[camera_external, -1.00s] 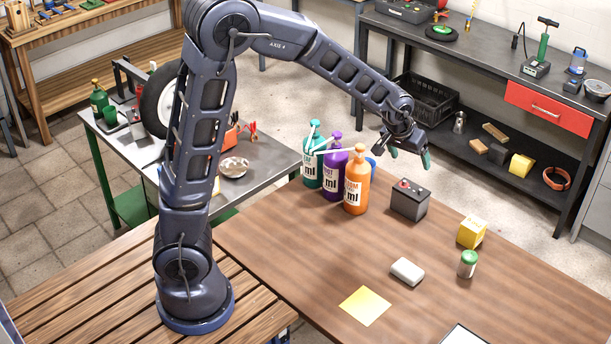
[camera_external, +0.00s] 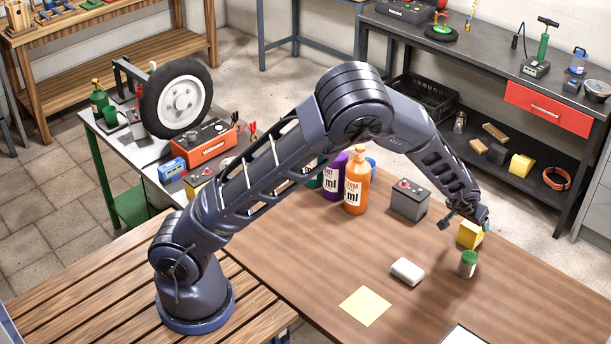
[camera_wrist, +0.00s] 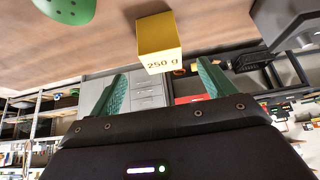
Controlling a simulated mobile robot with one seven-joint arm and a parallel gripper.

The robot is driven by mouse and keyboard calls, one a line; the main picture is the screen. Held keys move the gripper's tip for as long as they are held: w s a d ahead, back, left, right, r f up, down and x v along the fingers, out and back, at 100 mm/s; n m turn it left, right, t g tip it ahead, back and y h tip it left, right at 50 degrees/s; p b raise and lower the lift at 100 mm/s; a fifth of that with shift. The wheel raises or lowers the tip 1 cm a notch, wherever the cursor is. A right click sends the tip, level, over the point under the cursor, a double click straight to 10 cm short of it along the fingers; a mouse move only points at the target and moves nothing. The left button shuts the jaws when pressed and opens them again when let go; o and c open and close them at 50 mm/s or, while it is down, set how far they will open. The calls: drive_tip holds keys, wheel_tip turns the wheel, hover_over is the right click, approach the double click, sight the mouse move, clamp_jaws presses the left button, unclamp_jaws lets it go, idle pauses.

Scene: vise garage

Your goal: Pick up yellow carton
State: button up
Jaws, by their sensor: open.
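The yellow carton (camera_external: 470,235) stands on the brown table toward its far right part. In the wrist view the carton (camera_wrist: 157,38) shows a "250 g" mark and lies ahead of the fingers, roughly midway between them. My gripper (camera_wrist: 160,85) is open and empty, with its green fingers spread apart. In the external view my gripper (camera_external: 484,222) is right at the carton, at its upper right side, and partly hides it. I cannot tell from there whether it touches the carton.
A green-lidded jar (camera_external: 467,265) stands close in front of the carton. A grey battery (camera_external: 409,200) is to its left, a white block (camera_external: 407,271) nearer the front. Several bottles (camera_external: 356,185) stand further left. The table (camera_external: 540,290) is clear at the right.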

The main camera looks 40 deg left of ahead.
sight(474, 230)
drive_tip(key=x, duration=1)
drive_tip(key=shift+w+a+f, duration=0.1)
drive_tip(key=shift+w+f, duration=0.1)
drive_tip(key=shift+f, duration=0.05)
drive_tip(key=c, duration=1.2)
